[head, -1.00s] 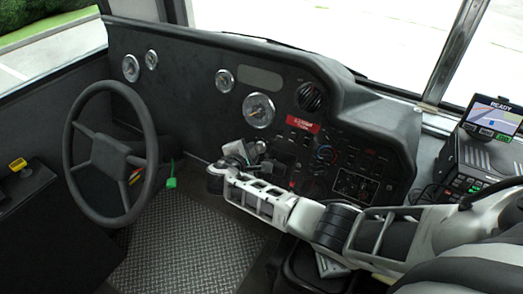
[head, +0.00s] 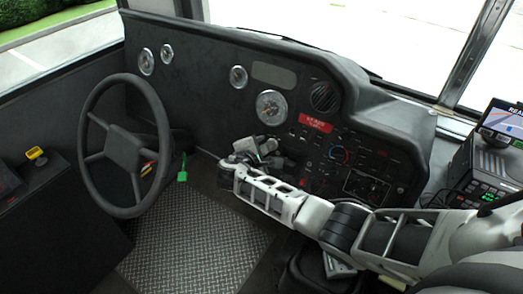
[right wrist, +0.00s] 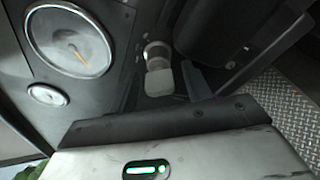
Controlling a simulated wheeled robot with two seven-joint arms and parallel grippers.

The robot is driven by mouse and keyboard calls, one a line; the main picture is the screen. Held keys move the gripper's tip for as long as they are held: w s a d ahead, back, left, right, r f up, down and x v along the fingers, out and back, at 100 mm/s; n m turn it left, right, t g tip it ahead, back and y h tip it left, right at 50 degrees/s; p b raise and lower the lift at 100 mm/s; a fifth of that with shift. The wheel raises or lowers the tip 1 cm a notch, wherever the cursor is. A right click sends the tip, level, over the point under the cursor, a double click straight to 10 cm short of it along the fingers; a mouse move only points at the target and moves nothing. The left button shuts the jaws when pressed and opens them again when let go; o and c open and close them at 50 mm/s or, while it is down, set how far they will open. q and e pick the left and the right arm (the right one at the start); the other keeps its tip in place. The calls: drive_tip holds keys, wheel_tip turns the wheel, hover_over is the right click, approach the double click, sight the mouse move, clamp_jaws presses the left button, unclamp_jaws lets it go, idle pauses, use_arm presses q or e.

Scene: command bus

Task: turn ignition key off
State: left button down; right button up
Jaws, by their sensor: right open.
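What looks like the ignition key (right wrist: 159,78), a pale grey grip on a round metal lock, sticks out of the dark dashboard (right wrist: 120,62) in the right wrist view. It stands in front of my right gripper. In the head view my right gripper (head: 262,148) is at the dashboard below the large round gauge (head: 271,107); it hides the key area there, and I cannot make out the key separately. The gripper is open, and I cannot tell whether it touches the key. My left gripper is not in view.
The steering wheel (head: 123,148) stands left of my right gripper. A green tag-like piece (head: 182,168) hangs low beside it. Switches and knobs (head: 340,154) lie right of the gripper. A screen device (head: 500,120) sits at far right. The metal floor (head: 195,235) is clear.

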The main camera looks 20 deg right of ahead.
drive_tip(key=p+v, duration=0.1)
drive_tip(key=v, duration=1.5)
drive_tip(key=shift+w, duration=0.1)
drive_tip(key=s+d+f+m+g+y, duration=0.1)
drive_tip(key=s+f+m+g+y, duration=0.15)
drive_tip(key=s, duration=0.45)
drive_tip(key=s+d+f+m+g+y, duration=0.2)
drive_tip(key=s+f+m+y, duration=0.15)
drive_tip(key=s, duration=0.25)
drive_tip(key=s+d+r+m+y, duration=0.2)
drive_tip(key=s+r+m+y, duration=0.2)
drive_tip(key=s+m, duration=0.55)
drive_tip(key=w+a+f+n+t+y, duration=0.2)
drive_tip(key=a+f+t, duration=0.3)
drive_tip(key=f, duration=0.3)
drive_tip(key=shift+w+n+t, duration=0.45)
drive_tip(key=shift+w+n, duration=0.05)
drive_tip(key=shift+n, duration=0.25)
